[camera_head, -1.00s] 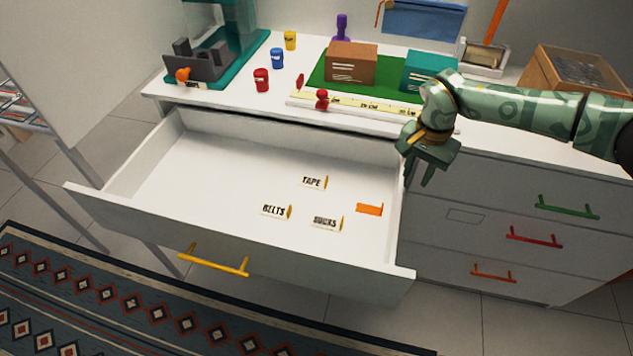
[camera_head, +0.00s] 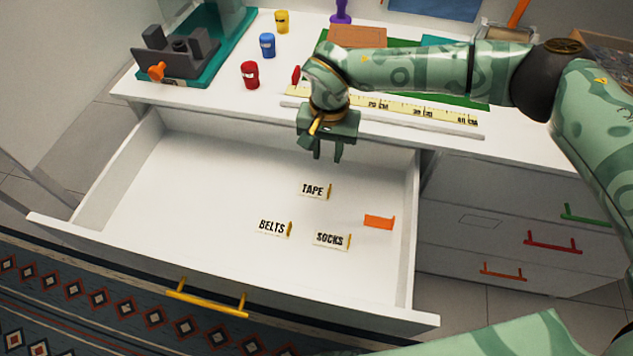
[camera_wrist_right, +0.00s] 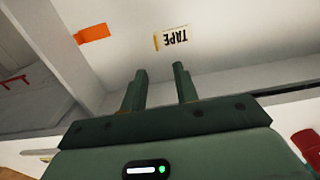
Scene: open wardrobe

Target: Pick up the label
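Three labels lie flat on the white floor of the open drawer (camera_head: 190,200): TAPE (camera_head: 313,190), BELTS (camera_head: 272,228) and SOCKS (camera_head: 330,239). My right gripper (camera_head: 328,157) hangs over the back of the drawer, above and behind the TAPE label, with its fingers pointing down. In the right wrist view its two fingers (camera_wrist_right: 161,76) are apart with nothing between them, and the TAPE label (camera_wrist_right: 172,38) lies beyond the tips. My left gripper is not in view; a green part of my own shows at the bottom right.
An orange piece (camera_head: 379,222) lies in the drawer near its right wall. A ruler (camera_head: 410,110) lies along the dresser top's front. Red (camera_head: 250,75), blue (camera_head: 267,45) and yellow (camera_head: 282,22) containers stand there. The drawer's left half is clear.

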